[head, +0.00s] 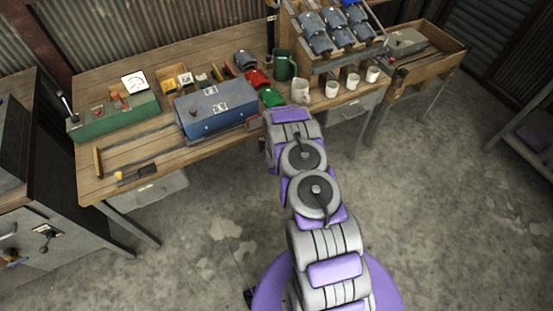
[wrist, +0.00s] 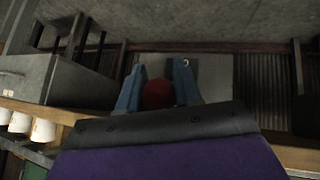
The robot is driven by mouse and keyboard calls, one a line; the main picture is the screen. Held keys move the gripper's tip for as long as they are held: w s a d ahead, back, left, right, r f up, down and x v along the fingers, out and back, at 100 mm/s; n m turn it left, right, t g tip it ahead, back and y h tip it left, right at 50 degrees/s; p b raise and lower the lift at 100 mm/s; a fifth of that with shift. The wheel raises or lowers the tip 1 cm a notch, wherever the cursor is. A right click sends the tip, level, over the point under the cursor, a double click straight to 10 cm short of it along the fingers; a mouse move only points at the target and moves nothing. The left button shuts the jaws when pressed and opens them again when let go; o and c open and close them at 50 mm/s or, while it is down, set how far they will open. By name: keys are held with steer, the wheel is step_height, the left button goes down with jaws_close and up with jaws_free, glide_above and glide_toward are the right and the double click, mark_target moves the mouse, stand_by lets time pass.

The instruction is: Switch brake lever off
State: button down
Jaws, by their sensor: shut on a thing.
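In the wrist view my gripper (wrist: 158,72) has its two blue-grey fingers on either side of a dark red, rounded knob (wrist: 158,94), and is shut on it. The knob's lower part is hidden by my gripper's body. I cannot tell for sure that this knob belongs to the brake lever, or how the lever is set. In the head view my arm reaches up to the workbench and hides my gripper and what it holds. A green box (head: 110,117) at the bench's left end bears a dark lever (head: 66,103) at its left side.
The workbench (head: 100,185) holds a blue toolbox (head: 208,112), a green mug (head: 282,66), a white mug (head: 300,91) and several white cups. A wooden rack (head: 310,65) with grey parts stands at the back. The concrete floor (head: 440,210) at right is clear.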

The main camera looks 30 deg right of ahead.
steer(key=shift+w+r, duration=0.15)
steer(key=shift+r, duration=0.15)
steer(key=shift+w+r+p, duration=0.35)
steer(key=shift+r+p, duration=0.05)
steer(key=shift+r, duration=0.1)
steer(key=c, duration=0.8)
jaws_free()
steer(key=shift+f, duration=0.1)
steer(key=shift+s, duration=0.1)
steer(key=shift+w+p+v, duration=0.25)
steer(key=shift+p+v, duration=0.85)
steer(key=shift+v, duration=7.55)
